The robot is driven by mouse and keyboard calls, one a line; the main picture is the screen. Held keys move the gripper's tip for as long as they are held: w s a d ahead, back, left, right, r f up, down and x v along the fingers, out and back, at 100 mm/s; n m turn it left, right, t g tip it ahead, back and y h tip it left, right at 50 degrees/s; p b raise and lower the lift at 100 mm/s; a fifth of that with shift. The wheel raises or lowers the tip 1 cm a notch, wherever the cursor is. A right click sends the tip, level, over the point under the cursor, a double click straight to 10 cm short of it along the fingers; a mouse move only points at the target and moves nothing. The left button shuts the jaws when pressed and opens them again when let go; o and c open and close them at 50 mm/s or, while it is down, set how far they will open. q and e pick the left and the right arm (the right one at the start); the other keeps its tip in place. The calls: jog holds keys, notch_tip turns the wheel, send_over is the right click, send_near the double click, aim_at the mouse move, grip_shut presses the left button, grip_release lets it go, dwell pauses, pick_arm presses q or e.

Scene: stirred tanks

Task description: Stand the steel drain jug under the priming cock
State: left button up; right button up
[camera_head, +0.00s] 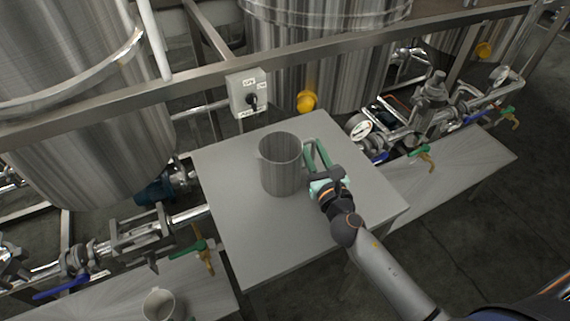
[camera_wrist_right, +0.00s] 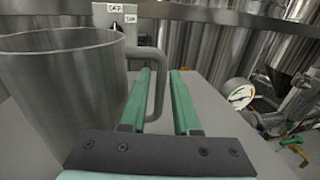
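The steel drain jug (camera_head: 281,165) stands upright on the grey table, its handle toward the right; it also fills the left of the right wrist view (camera_wrist_right: 65,90). My right gripper (camera_head: 314,150) is at the handle side. In the right wrist view its green fingers (camera_wrist_right: 160,75) are apart, with the jug's handle (camera_wrist_right: 158,65) between them and a gap beside the right finger. Brass cocks with green levers show at left (camera_head: 205,255) and right (camera_head: 425,155); I cannot tell which is the priming cock. My left gripper is not in view.
The grey table (camera_head: 245,235) is otherwise clear. A smaller grey cup (camera_head: 159,304) stands on the lower left bench. A lower right bench (camera_head: 455,165) has bare room below valves and a gauge (camera_head: 360,125). A switch box (camera_head: 248,92) hangs on the rail behind.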

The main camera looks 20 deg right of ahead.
jog(key=shift+c, duration=0.3)
grip_shut()
dwell(1.0)
